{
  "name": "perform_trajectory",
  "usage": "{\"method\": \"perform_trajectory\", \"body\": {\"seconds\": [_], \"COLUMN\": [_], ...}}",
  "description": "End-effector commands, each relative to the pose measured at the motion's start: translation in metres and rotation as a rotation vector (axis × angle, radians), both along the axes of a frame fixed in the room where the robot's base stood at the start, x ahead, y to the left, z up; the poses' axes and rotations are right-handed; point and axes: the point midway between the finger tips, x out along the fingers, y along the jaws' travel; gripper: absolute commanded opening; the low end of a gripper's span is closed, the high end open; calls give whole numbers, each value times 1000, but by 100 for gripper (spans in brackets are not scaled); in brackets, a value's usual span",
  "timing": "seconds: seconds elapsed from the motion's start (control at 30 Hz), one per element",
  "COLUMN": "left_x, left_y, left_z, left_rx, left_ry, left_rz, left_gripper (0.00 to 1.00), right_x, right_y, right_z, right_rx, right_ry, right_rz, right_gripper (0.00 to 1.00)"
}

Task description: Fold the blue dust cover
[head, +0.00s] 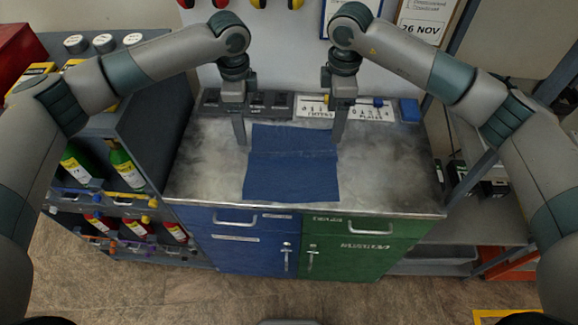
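The blue dust cover (292,175) lies on the grey metal top of the cabinet. It is mostly flat, with a crease or ridge running across it a little behind its middle. My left gripper (242,141) points down at the cover's left edge, near the crease. My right gripper (338,142) points down at its right edge, at about the same depth. Each gripper's fingers look like a single narrow bar from here. I cannot tell whether they are open, shut or pinching the cloth.
The worktop (390,175) is bare on both sides of the cover. Behind it stand dark bins (258,103), a labelled white tray (372,112) and a blue box (409,110). A bottle shelf (150,110) is at the left; another shelf unit (497,210) is at the right.

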Motion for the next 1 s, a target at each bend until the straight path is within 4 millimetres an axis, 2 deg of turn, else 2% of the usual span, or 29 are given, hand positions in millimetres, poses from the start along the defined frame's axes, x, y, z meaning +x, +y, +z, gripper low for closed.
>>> {"method": "perform_trajectory", "body": {"seconds": [0.03,0.1,0.3,0.5,0.7,1.0], "left_x": [0,0,0,0,0,0], "left_y": [0,0,0,0,0,0], "left_z": [-10,-17,-34,-45,-49,-49], "left_rx": [0,0,0,0,0,0], "left_ry": [0,0,0,0,0,0], "left_rz": [0,0,0,0,0,0], "left_gripper": [75,75,75,75,75,75], "right_x": [2,1,1,1,0,0], "right_y": [1,0,1,1,0,0], "right_z": [7,22,62,94,109,112], "right_rx": [2,1,1,1,0,0], "right_ry": [-6,-5,-4,-3,-1,0], "right_rz": [1,2,1,0,1,1], "right_gripper": [75,75,75,75,75,75]}}
